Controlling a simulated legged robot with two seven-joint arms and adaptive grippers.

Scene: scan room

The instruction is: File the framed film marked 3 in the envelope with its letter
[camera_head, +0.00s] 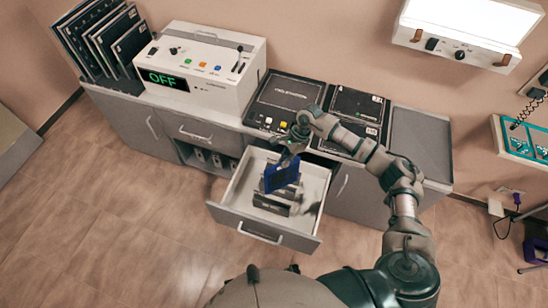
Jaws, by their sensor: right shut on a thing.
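My right gripper (288,157) is shut on a dark blue flat piece (281,175), which looks like a framed film. It is tilted and held over the open drawer (223,212); no number can be read on it. Inside the drawer, below the blue piece, are grey and dark flat items (270,204). I cannot tell whether they are envelopes or films, and no letters are legible. The blue piece hides part of them, and I cannot tell whether it touches them. My left gripper is not in view.
A white control box (205,65) with a green "OFF" display stands on the grey counter. Dark panels (285,95) lie to its right, and large dark folders (100,40) lean at its left. A lit viewer (465,25) hangs on the wall. The floor left of the drawer is clear.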

